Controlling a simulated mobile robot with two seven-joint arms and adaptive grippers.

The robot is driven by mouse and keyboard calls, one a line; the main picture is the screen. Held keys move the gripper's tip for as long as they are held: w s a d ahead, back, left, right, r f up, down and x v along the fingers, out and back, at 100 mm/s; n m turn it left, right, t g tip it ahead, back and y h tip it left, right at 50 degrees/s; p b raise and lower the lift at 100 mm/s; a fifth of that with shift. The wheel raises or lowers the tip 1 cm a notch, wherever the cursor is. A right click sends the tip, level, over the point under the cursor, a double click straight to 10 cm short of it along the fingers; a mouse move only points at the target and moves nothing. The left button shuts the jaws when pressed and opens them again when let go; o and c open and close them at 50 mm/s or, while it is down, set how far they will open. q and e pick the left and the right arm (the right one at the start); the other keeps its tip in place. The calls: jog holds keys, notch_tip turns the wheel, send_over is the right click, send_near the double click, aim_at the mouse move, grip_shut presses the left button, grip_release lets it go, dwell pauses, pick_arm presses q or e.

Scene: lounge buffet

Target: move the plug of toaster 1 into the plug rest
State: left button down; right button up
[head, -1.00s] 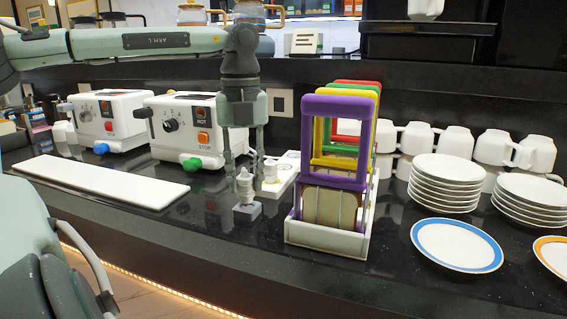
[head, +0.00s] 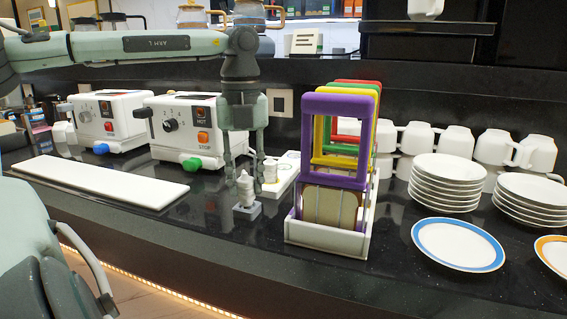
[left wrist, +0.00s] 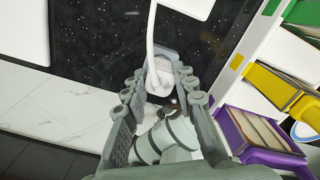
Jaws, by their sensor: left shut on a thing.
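My left gripper (head: 243,180) points down and is shut on a white ringed plug (head: 245,190). In the left wrist view the plug (left wrist: 158,78) sits between the fingertips, with a white cord (left wrist: 151,30) leading away from it. The small grey plug rest (head: 248,210) is directly under the plug; it also shows in part in the left wrist view (left wrist: 168,56). I cannot tell whether the plug is fully seated. Two white toasters stand behind left, one with a blue knob (head: 110,120), one with a green knob (head: 180,128); their numbers cannot be read. My right gripper is not in view.
A rack with coloured frames (head: 336,140) stands close right of the gripper. A second white ringed item (head: 270,172) is just beside it. A long white board (head: 100,182) lies left. Plate stacks (head: 447,180), a blue-rimmed plate (head: 457,244) and cups (head: 455,140) are right.

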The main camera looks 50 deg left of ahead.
aim_at(245, 178)
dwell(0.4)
pick_arm(q)
jog(key=shift+f+b, duration=0.35)
jog(key=shift+f, duration=0.15)
jog(key=c, duration=1.1)
grip_release()
jog(key=shift+c, duration=1.6)
jog(key=shift+r, duration=0.1)
jog(key=shift+r+p, duration=2.75)
jog(key=shift+r, duration=0.75)
